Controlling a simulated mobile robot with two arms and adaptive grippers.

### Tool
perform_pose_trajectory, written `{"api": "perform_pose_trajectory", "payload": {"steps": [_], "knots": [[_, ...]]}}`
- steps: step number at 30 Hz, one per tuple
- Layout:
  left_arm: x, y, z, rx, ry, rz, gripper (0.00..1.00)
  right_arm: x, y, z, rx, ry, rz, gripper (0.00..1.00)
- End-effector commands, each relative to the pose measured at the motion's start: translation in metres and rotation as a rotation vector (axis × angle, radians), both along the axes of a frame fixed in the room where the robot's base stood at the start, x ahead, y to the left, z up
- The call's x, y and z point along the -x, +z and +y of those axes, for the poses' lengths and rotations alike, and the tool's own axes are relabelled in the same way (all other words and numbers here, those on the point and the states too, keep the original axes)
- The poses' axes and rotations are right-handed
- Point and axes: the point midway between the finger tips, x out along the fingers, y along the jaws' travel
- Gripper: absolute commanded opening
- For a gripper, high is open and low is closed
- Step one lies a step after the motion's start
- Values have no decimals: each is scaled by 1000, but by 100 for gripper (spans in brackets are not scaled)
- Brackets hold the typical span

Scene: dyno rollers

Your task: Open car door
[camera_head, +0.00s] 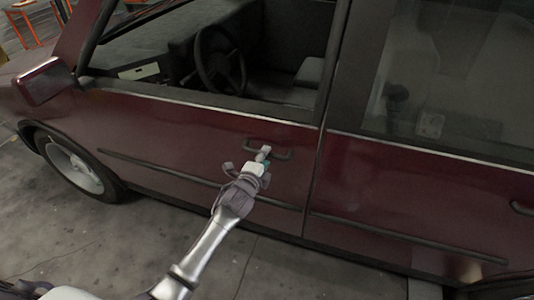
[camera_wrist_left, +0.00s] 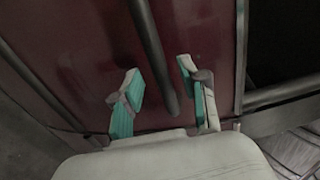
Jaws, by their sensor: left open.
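The dark red car's front door (camera_head: 180,130) is shut, flush with the panel behind it. Its dark handle (camera_head: 275,152) sits near the door's rear edge, below the window. My left gripper (camera_head: 262,155) is at the handle in the head view and partly covers it. In the left wrist view the gripper (camera_wrist_left: 160,82) is open, with its two teal-backed fingers apart. The dark handle bar (camera_wrist_left: 155,55) runs between the fingers. I cannot tell whether either finger touches it. My right gripper is not in view.
The rear door (camera_head: 410,190) has its own handle (camera_head: 520,208) at the right edge. A side mirror (camera_head: 44,82) sticks out at the left, above the front wheel (camera_head: 75,165). The concrete floor (camera_head: 60,240) beside the car is clear.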

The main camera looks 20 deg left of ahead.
Motion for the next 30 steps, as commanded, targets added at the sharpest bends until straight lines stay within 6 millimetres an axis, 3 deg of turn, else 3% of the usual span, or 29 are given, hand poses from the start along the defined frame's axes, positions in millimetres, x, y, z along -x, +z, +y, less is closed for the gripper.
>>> {"api": "perform_pose_trajectory", "payload": {"steps": [6, 17, 25, 30], "knots": [[-22, -5, -1, 2, 0, 0, 43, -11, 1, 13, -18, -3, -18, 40], [-26, -6, -1, 1, 0, 0, 43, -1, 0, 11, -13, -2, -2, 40], [-26, -6, -1, 1, 0, 0, 0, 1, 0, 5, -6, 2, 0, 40], [-26, -6, -1, 1, 0, 0, 0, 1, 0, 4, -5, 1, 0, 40]]}}
